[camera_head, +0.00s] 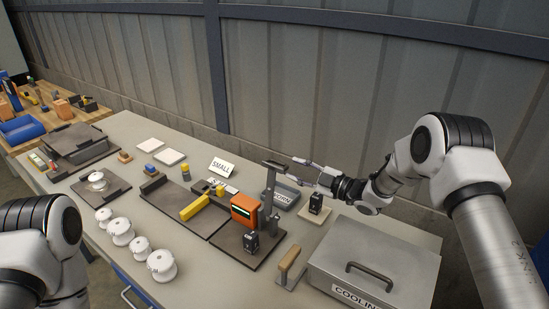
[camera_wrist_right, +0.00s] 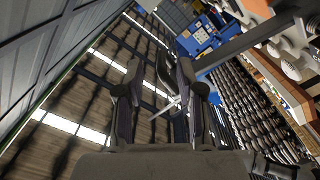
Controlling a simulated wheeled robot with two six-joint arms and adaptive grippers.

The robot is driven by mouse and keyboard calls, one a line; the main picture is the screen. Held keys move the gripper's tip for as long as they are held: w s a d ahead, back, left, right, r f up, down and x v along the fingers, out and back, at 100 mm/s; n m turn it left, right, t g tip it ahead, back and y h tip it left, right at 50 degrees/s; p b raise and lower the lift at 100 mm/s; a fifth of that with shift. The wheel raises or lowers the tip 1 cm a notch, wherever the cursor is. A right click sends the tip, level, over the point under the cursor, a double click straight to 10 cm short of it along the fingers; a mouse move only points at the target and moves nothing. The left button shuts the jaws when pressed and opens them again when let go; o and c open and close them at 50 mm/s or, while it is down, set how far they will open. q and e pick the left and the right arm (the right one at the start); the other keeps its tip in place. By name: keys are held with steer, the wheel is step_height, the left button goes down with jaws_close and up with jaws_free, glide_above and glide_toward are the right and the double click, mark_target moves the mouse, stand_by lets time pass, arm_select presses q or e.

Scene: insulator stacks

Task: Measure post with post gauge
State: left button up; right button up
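A gauge stand has an upright grey post (camera_head: 269,190) with a dark lever (camera_head: 273,163) across its top, beside an orange box with a green display (camera_head: 245,209). My right gripper (camera_head: 297,166) points left at the lever's end with its fingers apart. In the right wrist view my right gripper's fingers (camera_wrist_right: 160,75) are also spread, with a dark piece between them; contact cannot be told. A small black block (camera_head: 250,242) stands on the dark base plate (camera_head: 233,238) before the orange box. My left arm shows at lower left; its gripper is out of view.
Several white insulators (camera_head: 121,231) stand at the table's front left. A yellow block (camera_head: 195,207) lies mid-table. A SMALL sign (camera_head: 222,167) stands behind.

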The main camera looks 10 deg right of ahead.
mark_target(280, 163)
steer(key=p+x, duration=0.1)
steer(key=x, duration=0.2)
steer(key=p+x, duration=0.1)
steer(key=x, duration=0.2)
steer(key=shift+a, duration=0.4)
steer(key=shift+s+d+r, duration=0.1)
steer(key=shift+s+r, duration=0.25)
steer(key=shift+s, duration=0.1)
steer(key=shift+c, duration=0.7)
steer(key=shift+s+r, duration=0.1)
steer(key=shift+s, duration=0.05)
jaws_close()
arm_select(q)
steer(key=r, duration=0.1)
steer(key=s+r, duration=0.1)
steer(key=shift+s+r, duration=0.2)
steer(key=shift+r, duration=0.2)
arm_select(e)
steer(key=shift+d, duration=0.1)
